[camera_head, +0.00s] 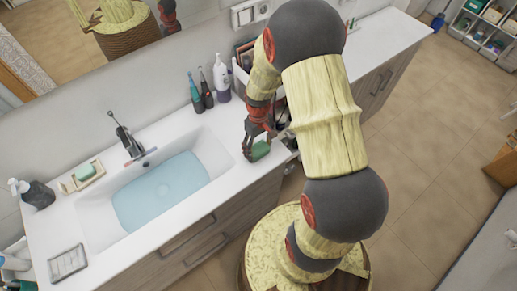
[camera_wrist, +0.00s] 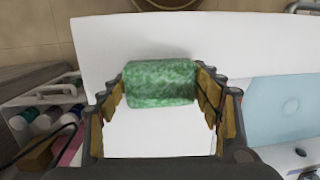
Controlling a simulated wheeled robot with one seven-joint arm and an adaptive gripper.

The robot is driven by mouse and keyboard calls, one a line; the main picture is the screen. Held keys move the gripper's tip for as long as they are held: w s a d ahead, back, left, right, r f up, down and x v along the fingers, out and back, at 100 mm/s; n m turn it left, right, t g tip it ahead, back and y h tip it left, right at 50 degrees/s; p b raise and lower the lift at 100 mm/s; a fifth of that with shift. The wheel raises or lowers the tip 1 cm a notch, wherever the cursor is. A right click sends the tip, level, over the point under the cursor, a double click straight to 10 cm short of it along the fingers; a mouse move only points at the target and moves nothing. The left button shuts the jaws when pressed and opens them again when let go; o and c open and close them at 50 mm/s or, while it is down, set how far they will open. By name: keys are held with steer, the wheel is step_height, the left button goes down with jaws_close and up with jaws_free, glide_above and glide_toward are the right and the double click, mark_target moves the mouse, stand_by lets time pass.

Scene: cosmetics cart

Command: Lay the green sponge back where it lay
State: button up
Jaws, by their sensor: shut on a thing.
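The green sponge (camera_head: 261,150) is at the front edge of the white counter, right of the sink, in the head view. My gripper (camera_head: 257,143) is above and around it. In the wrist view the speckled green sponge (camera_wrist: 160,84) sits crosswise between the two fingers of my gripper (camera_wrist: 161,92), which are shut on its ends. White counter shows beyond and below it. I cannot tell whether the sponge touches the counter.
The sink (camera_head: 206,180) holds blue water, with a dark faucet (camera_head: 127,137) behind it. A white caddy of bottles (camera_wrist: 20,103) is left in the wrist view. A grey-white rectangular item (camera_head: 67,262) lies front left.

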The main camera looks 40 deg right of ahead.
steer(key=o, duration=1.2)
steer(key=shift+f, duration=0.1)
step_height(320, 180, up, 12)
steer(key=w+p, duration=0.1)
step_height(320, 180, up, 14)
steer(key=t, duration=0.3)
glide_above(258, 144)
steer(key=s+a, duration=0.2)
steer(key=a, duration=0.4)
steer(key=s+a+r+t, duration=0.1)
steer(key=s+a+r, duration=0.1)
steer(key=s+r, duration=0.1)
steer(key=s+a+r+t, duration=0.1)
steer(key=s+a+r, duration=0.1)
steer(key=s+r, duration=0.2)
steer(key=s+a+r+t, duration=0.2)
steer(key=s+a+r, duration=0.1)
steer(key=s+r, duration=0.1)
steer(key=shift+s+r+h, duration=0.15)
steer(key=shift+s+h, duration=0.25)
steer(key=shift+s, duration=0.1)
